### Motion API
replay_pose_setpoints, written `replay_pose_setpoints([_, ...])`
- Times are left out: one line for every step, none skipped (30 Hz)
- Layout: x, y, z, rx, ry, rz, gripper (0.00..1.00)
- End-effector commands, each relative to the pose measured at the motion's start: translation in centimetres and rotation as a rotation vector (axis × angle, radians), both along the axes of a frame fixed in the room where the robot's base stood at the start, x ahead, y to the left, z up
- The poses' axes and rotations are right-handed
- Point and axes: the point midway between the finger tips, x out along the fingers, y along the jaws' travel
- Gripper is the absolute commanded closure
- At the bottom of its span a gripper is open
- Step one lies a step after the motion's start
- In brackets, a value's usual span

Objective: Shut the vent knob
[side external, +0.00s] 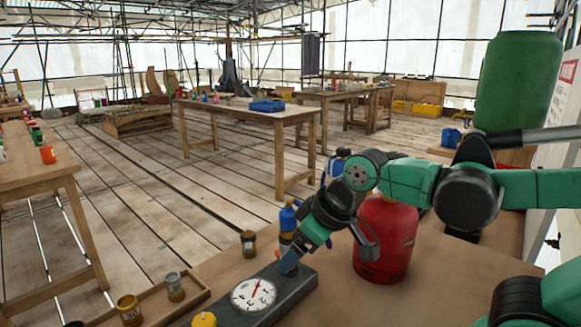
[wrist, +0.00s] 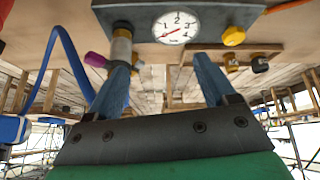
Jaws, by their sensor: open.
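A dark gauge block (side external: 302,283) carries a round white dial (side external: 254,295) with a red needle. The dial (wrist: 174,27) shows numbers in the wrist view. A yellow knob (side external: 204,320) sits at the block's near end; it also shows in the wrist view (wrist: 233,36). A metal fitting (wrist: 121,45) and a purple knob (wrist: 95,59) are at the other end. I cannot tell which knob is the vent. My gripper (side external: 289,262) is low at the block's far end, open, with blue fingers. The left fingertip (wrist: 160,62) overlaps the fitting; contact is unclear.
A red gas cylinder (side external: 386,240) stands right of my gripper, close to my wrist. An amber jar (side external: 249,243) stands beyond the block. A wooden tray (side external: 195,297) with small jars lies left. A blue hose (wrist: 72,58) shows in the wrist view.

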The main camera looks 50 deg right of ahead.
Motion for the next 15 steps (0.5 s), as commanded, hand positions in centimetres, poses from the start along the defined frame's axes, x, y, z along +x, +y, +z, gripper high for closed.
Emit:
replay_pose_setpoints([0.9,0.9,0.4,-0.031,0.037,0.08,0.23])
replay_pose_setpoints([1.4,1.4,0.5,-0.053,0.062,0.136,0.23])
replay_pose_setpoints([2.2,2.3,0.6,-0.083,0.098,0.213,0.23])
replay_pose_setpoints([2.7,2.9,0.7,-0.105,0.125,0.272,0.23])
replay_pose_setpoints([3.2,3.5,0.6,-0.127,0.15,0.333,0.23])
replay_pose_setpoints([3.9,4.5,0.5,-0.154,0.185,0.414,0.23])
replay_pose_setpoints([4.4,5.1,0.4,-0.174,0.21,0.474,0.23])
replay_pose_setpoints([4.9,5.9,0.2,-0.192,0.235,0.535,0.23])
replay_pose_setpoints([5.5,6.8,-0.2,-0.217,0.267,0.616,0.23])
replay_pose_setpoints([5.9,7.5,-0.5,-0.233,0.291,0.675,0.23])
replay_pose_setpoints([6.3,8.3,-0.8,-0.249,0.312,0.734,0.23])
replay_pose_setpoints([6.7,9.2,-1.2,-0.268,0.339,0.806,0.23])
replay_pose_setpoints([7.0,9.8,-1.6,-0.279,0.359,0.857,0.23])
replay_pose_setpoints([7.2,10.4,-2.0,-0.291,0.376,0.904,0.23])
replay_pose_setpoints([7.5,11.0,-2.4,-0.303,0.397,0.959,0.23])
